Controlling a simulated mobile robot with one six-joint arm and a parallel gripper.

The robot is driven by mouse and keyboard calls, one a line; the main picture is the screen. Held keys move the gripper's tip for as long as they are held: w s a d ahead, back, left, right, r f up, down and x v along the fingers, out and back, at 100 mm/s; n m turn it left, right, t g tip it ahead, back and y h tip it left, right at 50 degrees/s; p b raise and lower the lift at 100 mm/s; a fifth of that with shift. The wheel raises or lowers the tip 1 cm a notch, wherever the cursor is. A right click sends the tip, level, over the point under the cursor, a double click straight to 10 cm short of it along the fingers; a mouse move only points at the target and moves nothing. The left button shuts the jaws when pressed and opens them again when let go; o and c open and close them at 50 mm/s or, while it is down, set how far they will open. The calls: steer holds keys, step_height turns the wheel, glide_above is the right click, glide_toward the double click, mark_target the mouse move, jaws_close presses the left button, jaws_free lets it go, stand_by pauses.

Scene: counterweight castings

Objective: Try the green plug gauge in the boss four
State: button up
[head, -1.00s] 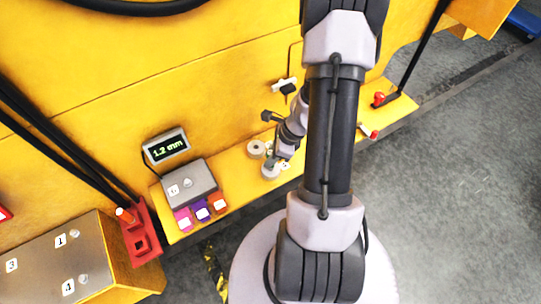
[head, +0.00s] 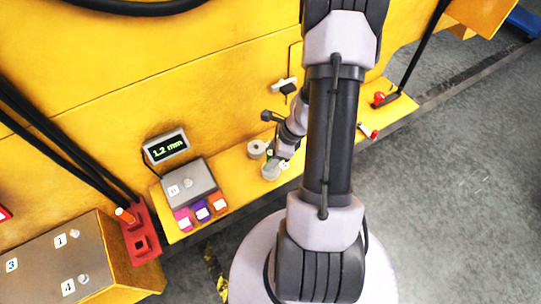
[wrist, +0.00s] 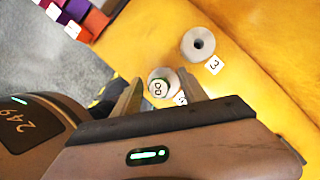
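The green plug gauge (wrist: 158,88), with a green ring and a "GO" mark, stands at the grey cylindrical boss four (wrist: 172,76) in the wrist view. It appears to be in the boss, but how deep cannot be told. Boss four also shows in the head view (head: 270,171). My gripper (wrist: 160,84) has one finger on each side of the gauge, with visible gaps, so it looks open. In the head view my gripper (head: 273,157) is low over the bosses and partly hides the gauge.
Boss three (wrist: 198,44) stands close by with an empty hole. On the yellow ledge are a grey box (head: 188,181), magenta, purple and orange blocks (head: 202,208), and a "1.2 mm" display (head: 166,146). A red holder (head: 140,246) and a metal plate (head: 40,262) are at lower left.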

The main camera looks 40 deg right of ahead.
steer(key=w+a+p+v, duration=0.1)
steer(key=p+v, duration=0.7)
steer(key=v, duration=0.6)
steer(key=w+a+r+p+v, duration=0.1)
steer(key=w+p+v, duration=0.1)
steer(key=p+v, duration=0.7)
steer(key=v, duration=0.6)
steer(key=shift+a, duration=0.3)
steer(key=shift+w+r, duration=0.1)
steer(key=shift+w, duration=0.05)
